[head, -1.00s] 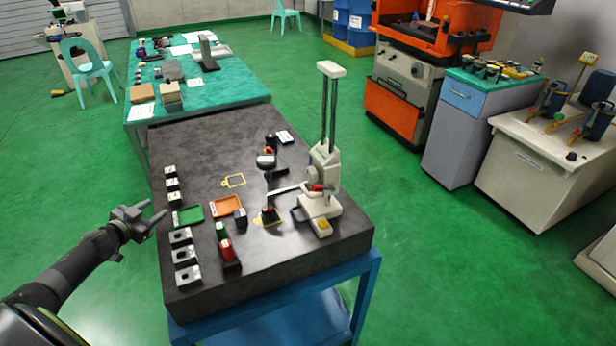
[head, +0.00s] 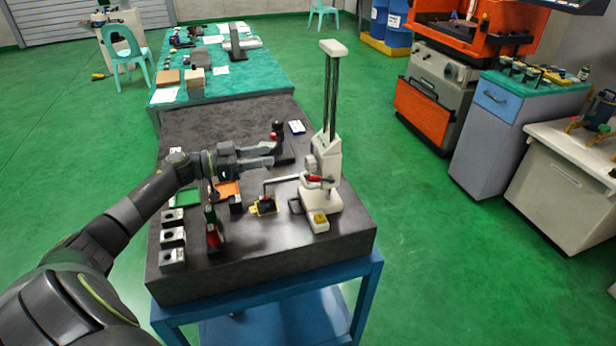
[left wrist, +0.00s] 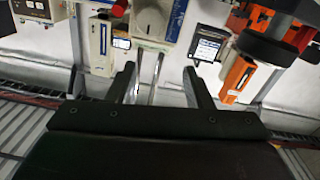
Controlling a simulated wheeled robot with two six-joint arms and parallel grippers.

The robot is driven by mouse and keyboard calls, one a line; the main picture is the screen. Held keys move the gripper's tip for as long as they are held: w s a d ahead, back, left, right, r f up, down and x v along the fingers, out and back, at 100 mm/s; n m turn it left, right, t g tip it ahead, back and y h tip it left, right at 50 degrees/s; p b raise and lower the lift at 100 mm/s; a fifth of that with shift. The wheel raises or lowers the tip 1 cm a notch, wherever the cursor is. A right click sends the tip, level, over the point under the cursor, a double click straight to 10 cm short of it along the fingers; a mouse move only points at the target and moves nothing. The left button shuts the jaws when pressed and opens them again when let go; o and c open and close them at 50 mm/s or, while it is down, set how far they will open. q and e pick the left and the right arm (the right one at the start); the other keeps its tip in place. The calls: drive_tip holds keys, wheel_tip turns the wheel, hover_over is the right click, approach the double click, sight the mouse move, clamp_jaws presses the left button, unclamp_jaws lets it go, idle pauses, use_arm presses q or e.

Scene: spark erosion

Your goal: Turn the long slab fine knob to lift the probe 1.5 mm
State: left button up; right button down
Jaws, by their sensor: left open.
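A white height gauge (head: 328,185) with a tall twin-rod column stands upright on the dark slab (head: 285,250). Its thin probe arm reaches left over a small yellow-edged block (head: 264,206). A small pale knob (head: 310,163) shows on the left side of its carriage; I cannot tell for certain that this is the fine knob. My left gripper (head: 275,155) is left of the carriage, above the slab, fingers pointing right and apart from the gauge. It is open and empty. Its spread fingers also show in the left wrist view (left wrist: 160,80). My right gripper is not in view.
Blocks with holes (head: 172,237), a green tray (head: 186,197), an orange tray (head: 228,189) and a red-and-green item (head: 212,230) lie on the slab, partly under my left arm. A teal table (head: 215,75) stands behind. The slab's front right is clear.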

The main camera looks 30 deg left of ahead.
sight(306, 165)
use_arm(q)
drive_tip(key=shift+m+g+h, duration=0.3)
drive_tip(key=shift+g+h, duration=0.2)
drive_tip(key=w+d+f, duration=0.1)
drive_tip(key=w+d, duration=0.1)
drive_tip(key=w+d+f, duration=0.1)
drive_tip(key=d, duration=0.2)
drive_tip(key=w+d+f, duration=0.1)
drive_tip(key=w+d, duration=0.1)
drive_tip(key=d, duration=0.1)
drive_tip(key=shift+w, duration=0.35)
drive_tip(key=shift+f, duration=0.1)
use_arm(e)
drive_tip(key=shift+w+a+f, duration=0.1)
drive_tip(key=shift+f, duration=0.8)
use_arm(q)
drive_tip(key=c, duration=0.5)
drive_tip(key=shift+c, duration=1.1)
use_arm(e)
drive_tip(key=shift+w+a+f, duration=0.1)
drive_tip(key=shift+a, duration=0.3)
